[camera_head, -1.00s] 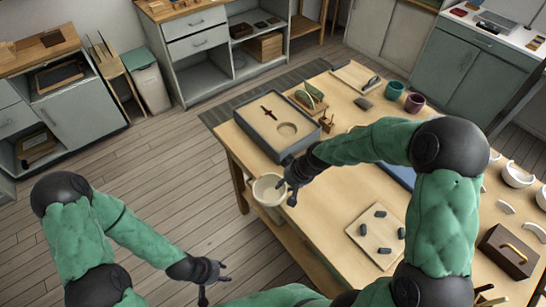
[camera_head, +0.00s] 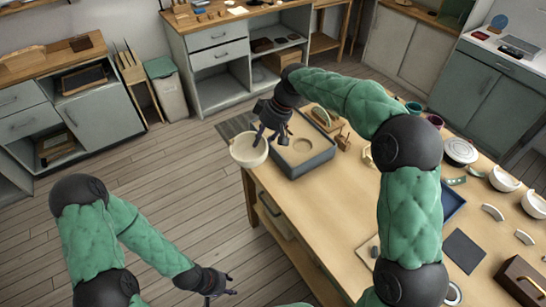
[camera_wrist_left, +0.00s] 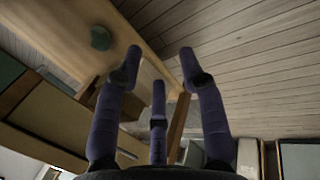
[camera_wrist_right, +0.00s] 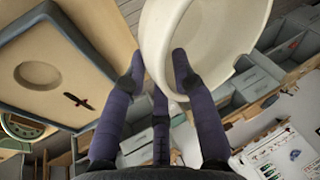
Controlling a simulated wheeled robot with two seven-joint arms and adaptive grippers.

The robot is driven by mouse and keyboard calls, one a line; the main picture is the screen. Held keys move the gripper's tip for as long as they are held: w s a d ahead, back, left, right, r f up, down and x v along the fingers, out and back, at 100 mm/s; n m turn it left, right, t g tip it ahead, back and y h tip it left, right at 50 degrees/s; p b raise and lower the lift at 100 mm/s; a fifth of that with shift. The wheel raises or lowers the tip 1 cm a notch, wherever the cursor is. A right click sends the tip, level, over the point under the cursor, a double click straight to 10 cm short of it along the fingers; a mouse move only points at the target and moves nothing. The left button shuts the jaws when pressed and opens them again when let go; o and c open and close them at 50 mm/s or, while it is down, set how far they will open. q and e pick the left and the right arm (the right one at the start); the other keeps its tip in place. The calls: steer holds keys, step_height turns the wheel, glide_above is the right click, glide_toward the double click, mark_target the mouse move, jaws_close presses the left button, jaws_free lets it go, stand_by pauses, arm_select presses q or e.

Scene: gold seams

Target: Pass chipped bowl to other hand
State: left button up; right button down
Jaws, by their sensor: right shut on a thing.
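The chipped bowl (camera_head: 246,152) is cream-white and hangs past the far left corner of the table, over the floor. My right gripper (camera_head: 264,138) is shut on its rim. In the right wrist view the bowl (camera_wrist_right: 225,35) fills the upper right, its wall between the fingers (camera_wrist_right: 160,75). My left gripper (camera_head: 222,288) is low at the bottom of the head view, over the floor, away from the bowl. In the left wrist view its fingers (camera_wrist_left: 163,75) are spread, with nothing between them.
A grey sand tray (camera_head: 312,165) with a round hollow stands at the table's far left corner, close to my right gripper. White bowl pieces (camera_head: 503,179) and a brown box (camera_head: 522,281) lie at the right. The floor (camera_head: 150,175) left of the table is clear.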

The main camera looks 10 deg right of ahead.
arm_select(q)
steer(key=shift+o, duration=0.6)
steer(key=o, duration=0.3)
steer(key=shift+w, duration=0.15)
steer(key=shift+o, duration=0.2)
steer(key=w+d+r+m, duration=0.7)
steer(key=w+r, duration=0.1)
steer(key=w, duration=0.4)
steer(key=w+d+r+m+g, duration=0.1)
steer(key=w+d+r+m, duration=0.25)
steer(key=r, duration=0.35)
steer(key=w+d+r+m, duration=0.2)
steer(key=d+r+m, duration=0.1)
steer(key=d+r, duration=0.3)
step_height(320, 180, up, 30)
steer(key=m+t+y, duration=0.4)
steer(key=m, duration=0.8)
glide_above(237, 154)
steer(key=s, duration=0.5)
steer(key=shift+n, duration=0.25)
steer(key=x, duration=1.1)
steer(key=shift+w+f, duration=0.1)
steer(key=shift+w, duration=0.15)
arm_select(e)
steer(key=w+a+r+n, duration=0.1)
steer(key=w+a+r, duration=0.1)
steer(key=w+r, duration=0.1)
steer(key=shift+w+a+r+n+g, duration=0.15)
steer(key=shift+r+n+g, duration=0.15)
steer(key=shift+r, duration=0.45)
